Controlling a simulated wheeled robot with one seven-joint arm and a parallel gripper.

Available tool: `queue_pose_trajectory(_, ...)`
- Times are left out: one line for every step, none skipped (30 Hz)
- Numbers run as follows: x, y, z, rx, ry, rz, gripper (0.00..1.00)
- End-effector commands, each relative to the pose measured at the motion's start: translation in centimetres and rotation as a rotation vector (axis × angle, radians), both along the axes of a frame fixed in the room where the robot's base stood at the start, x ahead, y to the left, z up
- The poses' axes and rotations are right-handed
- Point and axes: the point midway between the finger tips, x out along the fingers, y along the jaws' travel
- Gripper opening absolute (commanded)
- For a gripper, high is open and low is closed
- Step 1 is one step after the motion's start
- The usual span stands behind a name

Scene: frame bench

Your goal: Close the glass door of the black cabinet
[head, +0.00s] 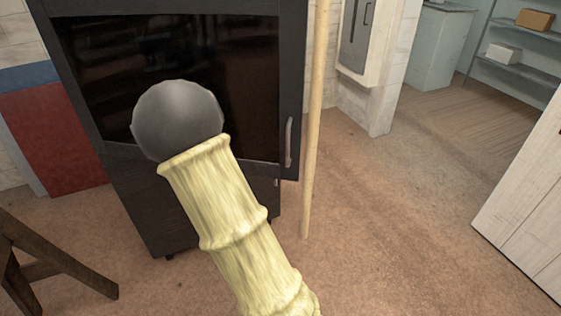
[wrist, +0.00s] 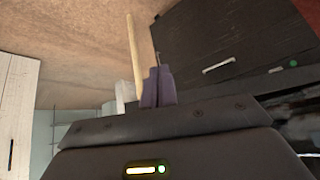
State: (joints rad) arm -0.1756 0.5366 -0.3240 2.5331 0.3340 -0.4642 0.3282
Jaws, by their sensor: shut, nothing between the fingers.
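The black cabinet (head: 170,205) stands upright in the head view, its dark glass door (head: 245,75) filling the upper front. The door has a grey vertical handle (head: 289,142) near its right edge. That edge juts past the cabinet side below, so the door looks slightly ajar, but the gap is not clear. My arm covers part of the glass and hides my gripper in the head view. In the wrist view my gripper (wrist: 158,87) has its dark purple fingers together and empty. The pale handle (wrist: 218,66) shows to their right, apart from the fingertips in the picture.
A pale wooden pole (head: 314,120) stands just right of the cabinet. A dark wooden stool (head: 60,262) is at lower left, a white panelled unit (head: 530,190) at right. Grey shelves (head: 515,65) hold boxes at the back. The brown floor (head: 400,230) between is clear.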

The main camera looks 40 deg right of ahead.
Motion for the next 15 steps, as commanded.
queue_pose_trajectory(0.2, -1.5, -0.8, -0.046, -0.029, -0.05, 0.0)
queue_pose_trajectory(0.4, -2.4, -1.0, -0.075, -0.055, -0.08, 0.0)
queue_pose_trajectory(0.6, -3.6, -1.1, -0.118, -0.093, -0.118, 0.0)
queue_pose_trajectory(0.7, -4.6, -1.2, -0.151, -0.123, -0.144, 0.0)
queue_pose_trajectory(0.8, -5.5, -1.2, -0.187, -0.152, -0.165, 0.0)
queue_pose_trajectory(0.9, -6.7, -1.1, -0.236, -0.194, -0.191, 0.0)
queue_pose_trajectory(1.0, -7.5, -0.9, -0.275, -0.225, -0.208, 0.0)
queue_pose_trajectory(1.1, -8.3, -0.6, -0.315, -0.258, -0.219, 0.0)
queue_pose_trajectory(1.1, -9.3, -0.2, -0.368, -0.303, -0.232, 0.0)
queue_pose_trajectory(1.2, -10.0, 0.2, -0.409, -0.337, -0.239, 0.0)
queue_pose_trajectory(1.2, -10.6, 0.7, -0.451, -0.374, -0.24, 0.0)
queue_pose_trajectory(1.3, -11.3, 1.4, -0.505, -0.42, -0.238, 0.0)
queue_pose_trajectory(1.4, -11.7, 1.9, -0.543, -0.454, -0.234, 0.0)
queue_pose_trajectory(1.4, -12.0, 2.4, -0.577, -0.486, -0.226, 0.0)
queue_pose_trajectory(1.5, -12.3, 3.1, -0.618, -0.525, -0.216, 0.0)
